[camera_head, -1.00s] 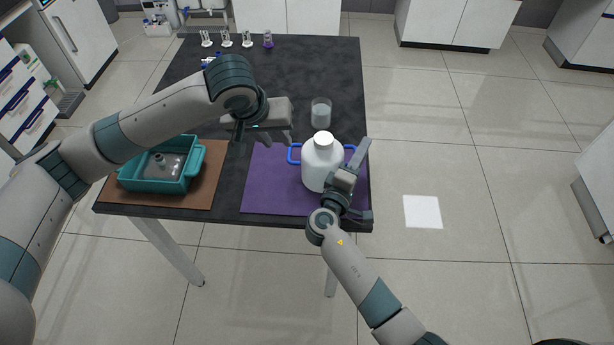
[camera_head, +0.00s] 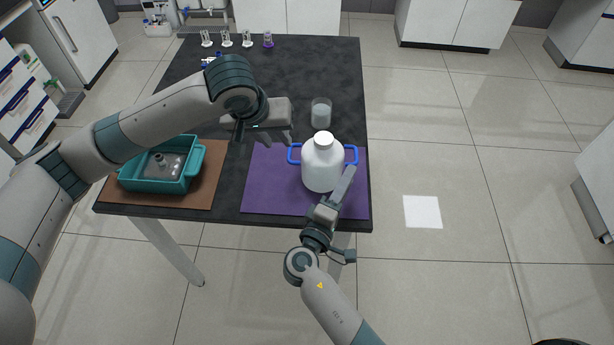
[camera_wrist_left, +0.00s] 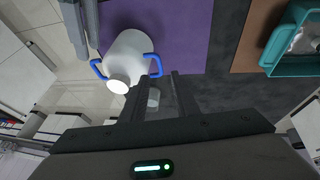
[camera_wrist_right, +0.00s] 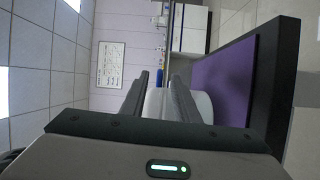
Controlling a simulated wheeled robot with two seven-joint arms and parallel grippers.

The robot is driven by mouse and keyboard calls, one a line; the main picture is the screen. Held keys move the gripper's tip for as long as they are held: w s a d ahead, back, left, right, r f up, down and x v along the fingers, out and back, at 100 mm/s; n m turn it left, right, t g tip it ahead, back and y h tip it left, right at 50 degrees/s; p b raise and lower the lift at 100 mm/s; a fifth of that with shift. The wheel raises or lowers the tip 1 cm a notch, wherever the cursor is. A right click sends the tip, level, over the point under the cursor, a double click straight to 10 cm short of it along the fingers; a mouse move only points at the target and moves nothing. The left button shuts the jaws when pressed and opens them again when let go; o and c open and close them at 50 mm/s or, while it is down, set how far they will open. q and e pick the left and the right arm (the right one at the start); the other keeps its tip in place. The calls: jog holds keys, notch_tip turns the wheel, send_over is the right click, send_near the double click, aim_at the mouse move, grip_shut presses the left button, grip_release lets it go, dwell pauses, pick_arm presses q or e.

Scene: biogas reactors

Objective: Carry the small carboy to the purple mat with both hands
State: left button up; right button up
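The small carboy (camera_head: 320,165) is a white bottle with a white cap and blue side handles. It stands upright on the purple mat (camera_head: 268,185), towards the mat's right side. It also shows in the left wrist view (camera_wrist_left: 128,55). My left gripper (camera_head: 284,138) is open and empty, beside the carboy's left handle; in the left wrist view its fingers (camera_wrist_left: 160,77) are apart near a blue handle (camera_wrist_left: 155,64). My right gripper (camera_head: 345,185) is at the carboy's front right; in the right wrist view its fingers (camera_wrist_right: 160,75) are apart, with the white carboy partly hidden beyond them.
A clear beaker (camera_head: 321,112) stands behind the carboy. A teal tray (camera_head: 150,185) with a grey item sits on a brown mat (camera_head: 205,195) at the left. Several small glass items line the table's far edge. The black table's (camera_head: 330,70) back middle is mostly clear.

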jog(key=shift+v, duration=0.95)
